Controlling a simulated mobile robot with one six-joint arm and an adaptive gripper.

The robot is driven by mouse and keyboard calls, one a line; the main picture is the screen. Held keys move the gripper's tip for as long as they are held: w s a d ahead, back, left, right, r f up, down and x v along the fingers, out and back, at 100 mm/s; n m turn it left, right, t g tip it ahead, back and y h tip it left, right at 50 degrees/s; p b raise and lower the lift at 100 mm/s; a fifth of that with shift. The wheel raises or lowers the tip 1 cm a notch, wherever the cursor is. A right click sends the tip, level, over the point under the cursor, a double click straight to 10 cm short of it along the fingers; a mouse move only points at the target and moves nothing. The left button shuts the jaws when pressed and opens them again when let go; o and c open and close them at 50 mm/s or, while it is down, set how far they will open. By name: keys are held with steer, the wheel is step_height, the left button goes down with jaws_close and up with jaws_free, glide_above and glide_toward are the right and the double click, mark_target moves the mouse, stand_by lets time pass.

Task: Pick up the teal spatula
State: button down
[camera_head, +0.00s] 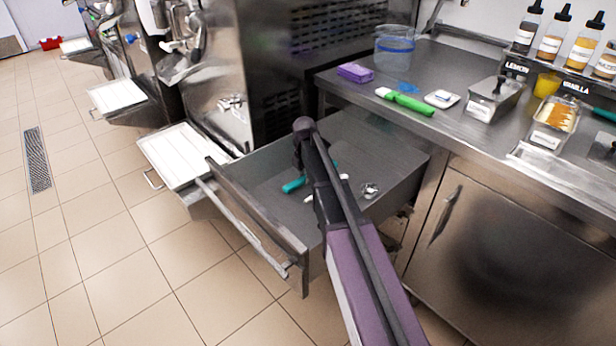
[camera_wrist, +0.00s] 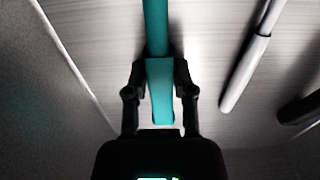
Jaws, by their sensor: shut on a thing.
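The teal spatula (camera_wrist: 156,30) lies lengthwise between the two fingers of my gripper (camera_wrist: 160,72) in the wrist view. The fingers are shut on its handle, one on each side. The handle's end points back toward my palm, and the far end runs out of the top of the picture. In the head view, teal parts of it (camera_head: 293,185) show beside my arm, in the open drawer (camera_head: 262,180). My arm hides the fingers there. I cannot tell whether the spatula is clear of the drawer floor.
A light-handled utensil (camera_wrist: 246,70) lies to the right in the drawer, with a dark one (camera_wrist: 300,108) beyond it. A small metal object (camera_head: 370,190) sits at the drawer's right. The drawer's front wall (camera_head: 258,220) stands near my arm. The steel counter (camera_head: 450,125) is to the right.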

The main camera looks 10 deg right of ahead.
steer(key=shift+r, duration=0.15)
step_height(320, 180, up, 3)
steer(key=p, duration=0.3)
steer(key=shift+r+p, duration=0.2)
steer(key=shift+p, duration=0.15)
steer(key=s, duration=0.5)
steer(key=s+r+p, duration=0.1)
steer(key=s, duration=1)
steer(key=shift+d+r, duration=0.1)
steer(key=shift+r, duration=0.05)
